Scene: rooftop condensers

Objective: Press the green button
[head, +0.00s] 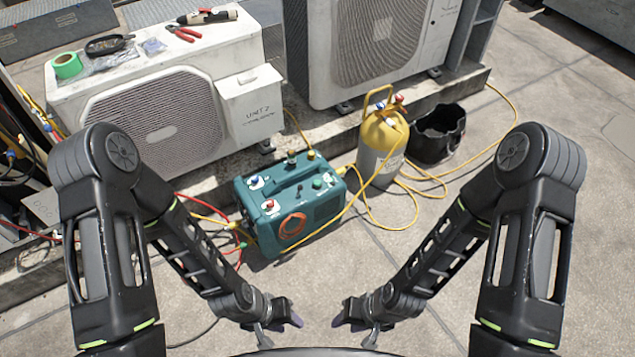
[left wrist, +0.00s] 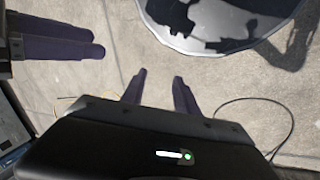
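The teal machine (head: 290,205) stands on the paving in the middle of the head view. A small round green button (head: 317,183) shows on its top panel, right of the handle. A red one (head: 269,204) and a blue one (head: 256,182) sit on the left part of the machine. My left gripper (head: 291,314) is low at the front, well short of the machine; the left wrist view shows its two fingers (left wrist: 160,82) apart with nothing between them. My right gripper (head: 343,314) is beside it; its fingers (left wrist: 70,38) overlap at upper left of the wrist view, so their gap is unclear.
A yellow-topped gas cylinder (head: 382,150) and a black bucket (head: 437,133) stand right of the machine. Yellow hoses (head: 345,220) run around it. The condenser UNIT 2 (head: 165,110) with tools on top stands behind left.

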